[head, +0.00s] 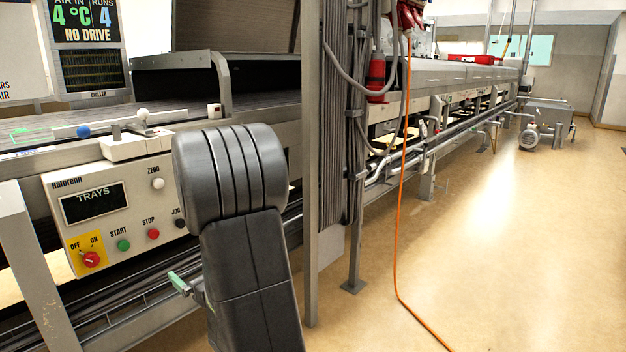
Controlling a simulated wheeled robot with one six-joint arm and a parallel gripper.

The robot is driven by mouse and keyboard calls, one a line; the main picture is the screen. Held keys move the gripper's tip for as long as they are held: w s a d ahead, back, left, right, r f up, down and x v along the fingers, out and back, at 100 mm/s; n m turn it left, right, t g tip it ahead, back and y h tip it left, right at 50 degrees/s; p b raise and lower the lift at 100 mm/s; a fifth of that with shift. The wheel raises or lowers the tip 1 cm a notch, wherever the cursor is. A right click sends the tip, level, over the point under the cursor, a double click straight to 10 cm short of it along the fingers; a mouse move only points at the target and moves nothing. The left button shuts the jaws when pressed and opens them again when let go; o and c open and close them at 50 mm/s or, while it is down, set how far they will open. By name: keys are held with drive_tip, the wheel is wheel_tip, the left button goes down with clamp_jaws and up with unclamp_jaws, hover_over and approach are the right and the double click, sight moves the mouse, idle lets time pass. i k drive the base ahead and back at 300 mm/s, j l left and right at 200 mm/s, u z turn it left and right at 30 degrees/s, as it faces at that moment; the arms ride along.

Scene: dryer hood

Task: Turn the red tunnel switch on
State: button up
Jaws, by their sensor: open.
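The red tunnel switch (91,260) is a round red knob on a yellow plate (75,264) marked OFF and ON. It sits at the lower left of the cream control panel (120,227). Its small pointer seems to lean up and left, toward OFF. My dark grey arm stands right of the panel and covers part of the view. A green-tipped finger of my gripper (178,283) shows at the arm's left side, below and right of the switch, apart from it. The rest of the gripper is hidden behind the arm.
Green START (123,245), red STOP (153,234) and black JOG buttons sit right of the switch, with a white ZERO knob (157,184) above. A metal post (37,270) stands left of the panel. An orange hose (402,200) hangs at right; the floor there is open.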

sight(91, 260)
drive_tip(key=i+l, duration=0.35)
drive_tip(key=l, duration=0.2)
drive_tip(key=u, duration=2.4)
drive_tip(key=l, duration=0.2)
drive_tip(key=j, duration=0.55)
